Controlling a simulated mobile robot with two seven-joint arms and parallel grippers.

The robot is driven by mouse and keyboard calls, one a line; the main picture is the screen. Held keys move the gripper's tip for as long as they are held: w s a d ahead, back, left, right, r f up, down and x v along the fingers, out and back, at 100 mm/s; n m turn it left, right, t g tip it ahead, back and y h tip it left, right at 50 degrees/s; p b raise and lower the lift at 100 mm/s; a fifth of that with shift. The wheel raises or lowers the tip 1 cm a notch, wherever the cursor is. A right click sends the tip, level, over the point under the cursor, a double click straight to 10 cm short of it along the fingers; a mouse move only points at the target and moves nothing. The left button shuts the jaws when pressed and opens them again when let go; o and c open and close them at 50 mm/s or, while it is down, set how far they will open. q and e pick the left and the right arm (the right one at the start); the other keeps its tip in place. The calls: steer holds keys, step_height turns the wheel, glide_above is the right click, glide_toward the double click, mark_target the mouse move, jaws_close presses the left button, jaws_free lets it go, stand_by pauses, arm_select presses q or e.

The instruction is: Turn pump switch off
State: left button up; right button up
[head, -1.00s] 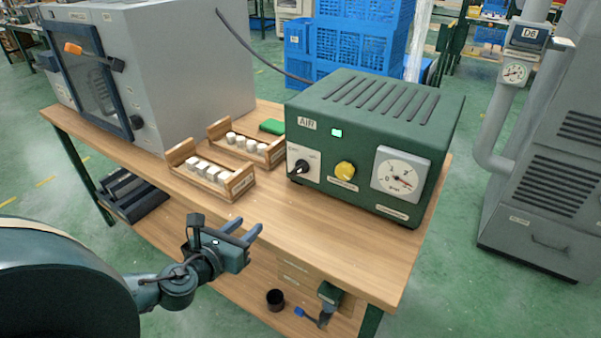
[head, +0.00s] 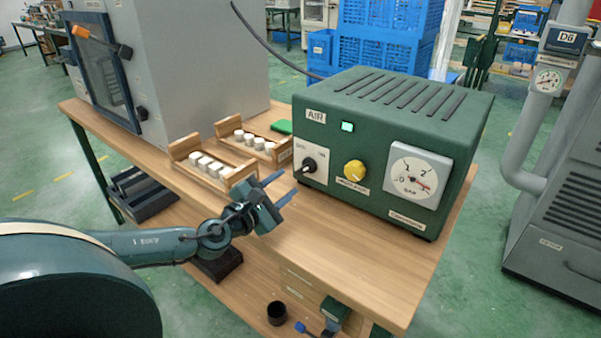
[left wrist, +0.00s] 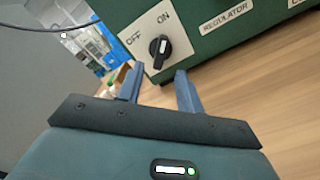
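The pump switch (head: 309,165) is a black rotary knob on a white plate, low on the left of the green AIR box's (head: 400,100) front. In the left wrist view the knob (left wrist: 160,50) has a white mark, with OFF at its left and ON above; the mark points roughly up toward ON. My left gripper (head: 286,183) is open and empty, just in front of and left of the plate. In the left wrist view its two fingers (left wrist: 159,69) point at the knob, apart from it.
A yellow knob (head: 354,170) and a gauge (head: 417,178) sit right of the switch. Wooden racks with white pieces (head: 211,167) stand left of the box, close to my left gripper. The wooden table top (head: 340,235) in front of the box is clear.

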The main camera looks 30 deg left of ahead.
mark_target(302, 171)
arm_select(q)
steer(key=w, duration=0.7)
steer(key=shift+d, duration=0.3)
jaws_close()
